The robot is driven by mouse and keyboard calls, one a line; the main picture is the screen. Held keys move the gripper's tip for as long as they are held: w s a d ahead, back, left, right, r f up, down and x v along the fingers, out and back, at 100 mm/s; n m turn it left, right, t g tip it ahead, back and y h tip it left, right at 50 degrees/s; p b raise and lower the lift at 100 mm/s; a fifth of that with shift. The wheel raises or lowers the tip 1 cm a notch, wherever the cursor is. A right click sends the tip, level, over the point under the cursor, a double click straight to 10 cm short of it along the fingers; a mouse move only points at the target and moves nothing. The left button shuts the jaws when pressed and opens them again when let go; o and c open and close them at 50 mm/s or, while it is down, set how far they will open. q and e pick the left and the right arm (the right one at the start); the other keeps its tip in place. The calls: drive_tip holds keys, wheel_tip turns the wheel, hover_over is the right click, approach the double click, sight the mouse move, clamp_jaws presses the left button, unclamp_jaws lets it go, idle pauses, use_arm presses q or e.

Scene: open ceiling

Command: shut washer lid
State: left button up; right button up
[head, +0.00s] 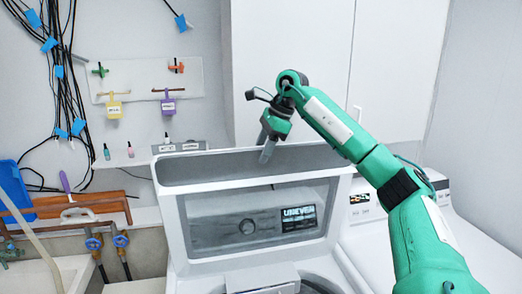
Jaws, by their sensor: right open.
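The washer lid (205,234) stands raised in the middle of the head view, its see-through window facing me and a dark label at its right. The white washer (345,264) is below it, with part of its dark drum opening showing at the bottom edge. My right gripper (266,152) points down at the top of the lid, overlapping its upper edge. It is open and nothing shows between its fingers. Whether it touches the lid cannot be told. My left gripper is not in view.
Another white appliance (480,240) stands at the right, partly behind my right arm. White cabinets (290,40) are behind the lid. At the left are a sink (75,270), blue-handled taps (120,240), pipes and hanging cables (65,90).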

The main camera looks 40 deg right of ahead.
drive_tip(key=shift+x, duration=0.75)
drive_tip(key=shift+c, duration=0.4)
